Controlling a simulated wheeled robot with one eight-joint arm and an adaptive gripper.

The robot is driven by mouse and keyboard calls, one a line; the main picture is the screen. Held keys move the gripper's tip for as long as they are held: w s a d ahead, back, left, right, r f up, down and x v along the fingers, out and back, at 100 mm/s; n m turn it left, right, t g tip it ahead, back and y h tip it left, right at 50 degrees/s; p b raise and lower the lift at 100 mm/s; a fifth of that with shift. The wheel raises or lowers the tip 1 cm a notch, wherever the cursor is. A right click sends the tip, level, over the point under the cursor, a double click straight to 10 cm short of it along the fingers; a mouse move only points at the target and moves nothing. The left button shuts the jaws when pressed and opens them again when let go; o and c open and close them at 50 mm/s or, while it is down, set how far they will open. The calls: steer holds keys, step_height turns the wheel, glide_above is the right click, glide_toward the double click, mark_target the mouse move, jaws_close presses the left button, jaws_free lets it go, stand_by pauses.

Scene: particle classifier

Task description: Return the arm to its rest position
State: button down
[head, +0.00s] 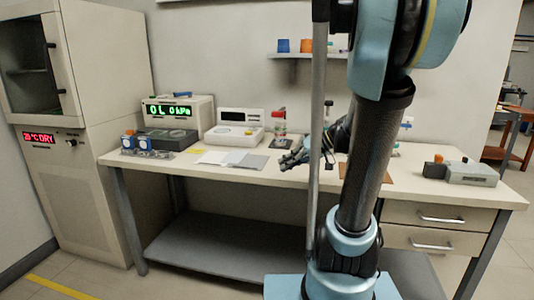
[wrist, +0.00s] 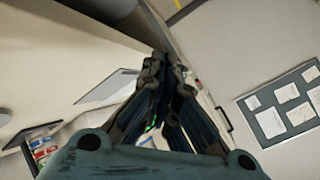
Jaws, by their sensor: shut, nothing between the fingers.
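My gripper (head: 291,160) shows in the head view as a dark shape over the table top, left of my blue and black arm, which stands in the foreground. In the wrist view my gripper (wrist: 165,65) points away from the camera with its fingers together. It is shut and holds nothing. My upright arm hides part of the table (head: 230,173) behind it.
A cabinet with a red display (head: 39,137) stands at the left. The table bears an instrument with a green display (head: 168,110), a white scale-like device (head: 234,132), small blue-capped containers (head: 128,142) and a grey box (head: 470,173). A wall shelf (head: 300,54) hangs above.

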steer(key=s+d+f+m+h, duration=0.5)
steer(key=s+d+f+h, duration=0.5)
steer(key=s, duration=0.5)
step_height(320, 180, down, 3)
steer(key=shift+d+r+h, duration=0.2)
steer(key=shift+d+h, duration=0.2)
steer(key=shift+d, duration=0.75)
